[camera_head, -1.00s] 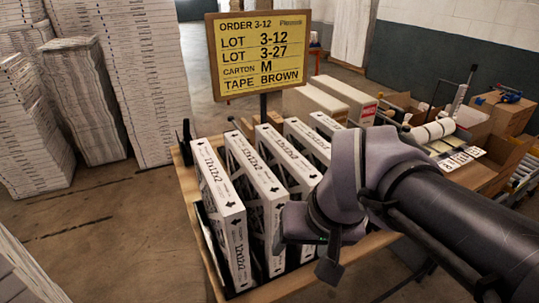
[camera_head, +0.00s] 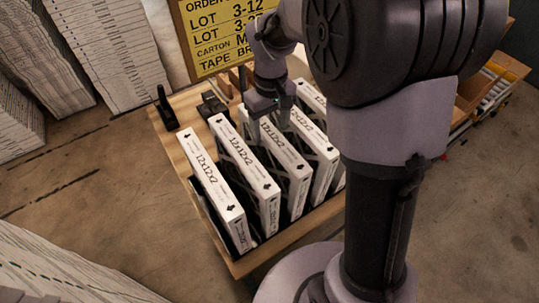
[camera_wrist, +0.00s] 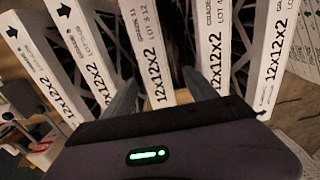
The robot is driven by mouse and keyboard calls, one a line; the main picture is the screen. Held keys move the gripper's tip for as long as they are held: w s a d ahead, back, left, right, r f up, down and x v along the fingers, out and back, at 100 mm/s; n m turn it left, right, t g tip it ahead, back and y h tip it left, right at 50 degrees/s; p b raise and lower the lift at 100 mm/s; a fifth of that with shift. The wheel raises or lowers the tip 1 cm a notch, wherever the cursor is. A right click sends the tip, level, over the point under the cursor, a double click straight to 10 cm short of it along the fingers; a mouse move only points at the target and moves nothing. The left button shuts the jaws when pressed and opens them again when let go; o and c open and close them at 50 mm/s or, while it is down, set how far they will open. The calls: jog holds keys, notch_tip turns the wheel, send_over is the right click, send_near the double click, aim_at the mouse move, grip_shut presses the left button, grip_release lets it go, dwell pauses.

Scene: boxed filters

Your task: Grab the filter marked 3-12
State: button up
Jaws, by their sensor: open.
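Several white boxed filters marked 12x12x2 stand upright side by side in a rack. In the wrist view, the middle filter (camera_wrist: 140,45) reads LOT 3-12, with its top edge toward me. It appears as the third from the left in the head view (camera_head: 276,146). My gripper (camera_head: 268,104) is over the far end of that filter. In the wrist view, my open fingers (camera_wrist: 160,88) lie one on each side of it, with dark gaps beyond. Whether either finger touches it, I cannot tell.
Neighbouring filters stand close on both sides; one (camera_wrist: 210,45) reads LOT 4 with the rest unclear. The wooden table edge (camera_head: 290,248) runs in front. A yellow order sign (camera_head: 228,35) stands behind, partly hidden by my arm. Tall white stacks (camera_head: 105,50) are at the left.

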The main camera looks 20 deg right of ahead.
aim_at(269, 131)
jog(key=f, duration=0.1)
jog(key=w+f, duration=0.1)
jog(key=f, duration=0.2)
jog(key=shift+w+f, duration=0.3)
jog(key=shift+w, duration=0.05)
jog(key=f, duration=0.1)
jog(key=s+f+b, duration=0.1)
jog(key=f, duration=0.3)
jog(key=shift+s+d+f, duration=0.2)
jog(key=shift+d, duration=0.05)
jog(key=c, duration=0.3)
grip_shut()
